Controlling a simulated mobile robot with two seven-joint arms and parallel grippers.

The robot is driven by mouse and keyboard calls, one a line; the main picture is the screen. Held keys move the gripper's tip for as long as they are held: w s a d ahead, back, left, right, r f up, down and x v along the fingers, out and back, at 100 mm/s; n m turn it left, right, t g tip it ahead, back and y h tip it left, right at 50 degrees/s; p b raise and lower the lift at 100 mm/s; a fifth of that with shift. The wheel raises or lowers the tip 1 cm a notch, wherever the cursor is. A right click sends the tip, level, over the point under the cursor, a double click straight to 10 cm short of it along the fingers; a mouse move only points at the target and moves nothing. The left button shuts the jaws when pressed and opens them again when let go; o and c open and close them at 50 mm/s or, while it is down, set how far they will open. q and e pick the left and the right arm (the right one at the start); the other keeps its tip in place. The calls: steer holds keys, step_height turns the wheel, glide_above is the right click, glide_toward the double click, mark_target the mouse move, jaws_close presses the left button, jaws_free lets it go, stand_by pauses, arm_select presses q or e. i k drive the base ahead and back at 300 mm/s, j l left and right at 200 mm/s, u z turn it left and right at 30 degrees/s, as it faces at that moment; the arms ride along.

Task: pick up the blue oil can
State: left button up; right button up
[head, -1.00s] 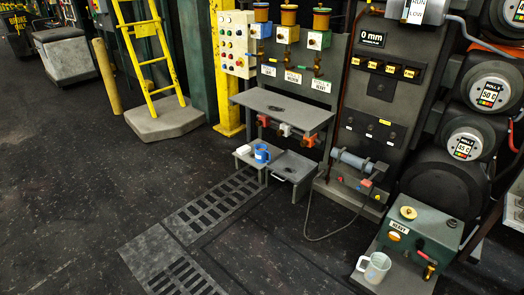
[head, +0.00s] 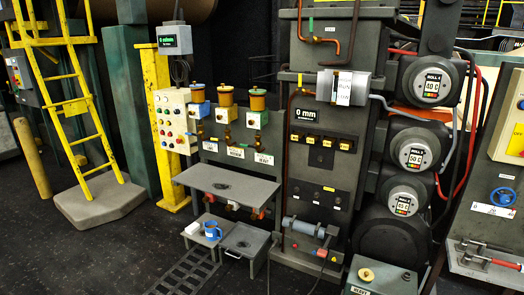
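A small blue can with a side handle (head: 212,231), shaped like a mug, stands upright low down in the head view, left of centre. It sits on a low grey stand (head: 201,243) below a grey shelf (head: 228,186). I take it to be the blue oil can; no lettering on it is readable. Nothing is seen touching it. Neither of my grippers shows in the head view.
Orange-topped oilers (head: 257,108) hang above the shelf. A yellow ladder (head: 75,110) stands on a base at left. A green box (head: 378,278) marked HEAVY is at the bottom. Dark floor (head: 105,255) is open at lower left.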

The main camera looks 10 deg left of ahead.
mark_target(212, 230)
steer(key=i+j+u, duration=0.65)
steer(key=u, duration=0.2)
steer(key=i+u, duration=0.5)
steer(key=i, duration=0.85)
steer(key=i+z, duration=0.25)
steer(key=i, duration=0.15)
steer(key=i+j+z, duration=0.25)
steer(key=i, duration=0.15)
steer(key=i+j+z, duration=0.2)
steer(key=i, duration=0.15)
steer(key=i+j+z, duration=0.25)
steer(key=z, duration=0.2)
steer(key=i+j+z, duration=0.45)
steer(key=k+l, duration=0.05)
